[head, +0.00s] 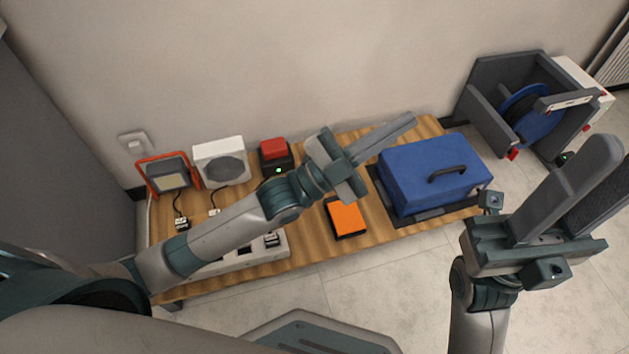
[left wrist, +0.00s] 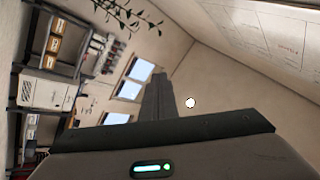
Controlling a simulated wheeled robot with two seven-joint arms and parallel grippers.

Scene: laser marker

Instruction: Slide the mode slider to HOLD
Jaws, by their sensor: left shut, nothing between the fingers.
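I cannot make out a mode slider or a HOLD mark in either view. A pale marked strip (head: 570,102) sits on the grey housing with the blue reel at the far right; its markings are too small to read. My left gripper (head: 408,120) is shut and empty, raised over the table between the red-topped box and the blue case. In the left wrist view its closed fingers (left wrist: 160,82) point toward windows and a wall. My right gripper (head: 610,172) is at the right edge, fingers apart, with nothing seen between them.
The wooden table (head: 310,255) holds a work lamp (head: 170,178), a white fan-like unit (head: 220,162), the red-topped box (head: 274,151), an orange-topped block (head: 346,217), a white power strip (head: 230,262) and the blue case (head: 425,172). The reel housing (head: 495,85) stands beyond the table's right end.

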